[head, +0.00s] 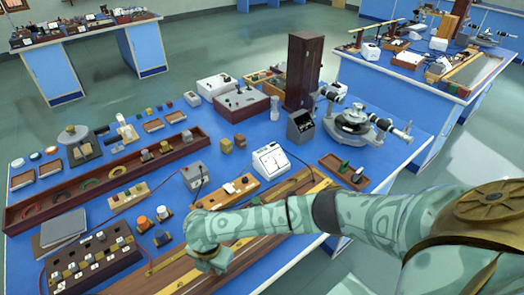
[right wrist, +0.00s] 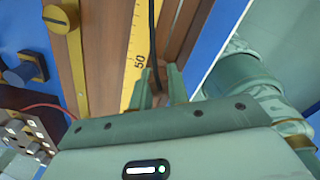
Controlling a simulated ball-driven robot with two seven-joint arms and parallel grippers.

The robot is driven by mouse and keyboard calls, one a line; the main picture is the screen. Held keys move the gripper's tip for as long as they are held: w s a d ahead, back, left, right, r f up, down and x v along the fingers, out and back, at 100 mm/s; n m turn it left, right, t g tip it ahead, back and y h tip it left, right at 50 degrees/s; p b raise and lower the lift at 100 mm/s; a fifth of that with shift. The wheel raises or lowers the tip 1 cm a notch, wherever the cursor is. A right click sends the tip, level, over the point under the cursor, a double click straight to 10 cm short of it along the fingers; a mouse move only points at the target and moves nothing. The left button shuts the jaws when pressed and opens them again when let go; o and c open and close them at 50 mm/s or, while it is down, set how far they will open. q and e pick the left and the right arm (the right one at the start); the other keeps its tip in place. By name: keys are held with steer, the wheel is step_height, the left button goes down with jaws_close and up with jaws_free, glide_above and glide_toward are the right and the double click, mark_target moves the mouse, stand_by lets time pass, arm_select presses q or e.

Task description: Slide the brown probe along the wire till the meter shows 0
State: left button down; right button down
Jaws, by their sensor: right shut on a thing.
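The brown probe (right wrist: 158,99) shows in the right wrist view between the fingers of my right gripper (right wrist: 163,86), which is shut on it. A black lead rises from it. The probe is beside the yellow scale (right wrist: 142,45), near its 50 mark. In the head view my right gripper (head: 207,262) is low over the long wooden wire board (head: 125,284) and hides the probe. The white meter (head: 270,161) stands behind the board; its reading is too small to tell. I cannot make out the thin wire itself. My left gripper is not in view.
A dark plug box (head: 92,262) stands at the board's left end. A grey box (head: 194,175) and a wooden key block (head: 232,190) stand behind the board. A brown tray (head: 344,172) is right of the meter. My right forearm crosses over the board.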

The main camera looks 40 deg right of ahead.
mark_target(205, 281)
steer(key=shift+s+a+f, duration=0.1)
steer(key=shift+s+f, duration=0.1)
steer(key=shift+s, duration=0.05)
stand_by(0.7)
steer(key=shift+w+a+r+p, duration=0.15)
steer(key=shift+a+p, duration=0.25)
steer(key=shift+a, duration=1.45)
steer(key=shift+f, duration=0.3)
stand_by(2.5)
stand_by(0.7)
steer(key=c, duration=1.3)
jaws_free()
steer(key=shift+s+d, duration=0.1)
steer(key=shift+s, duration=0.15)
steer(key=shift+r, duration=0.1)
steer(key=shift+w, duration=0.1)
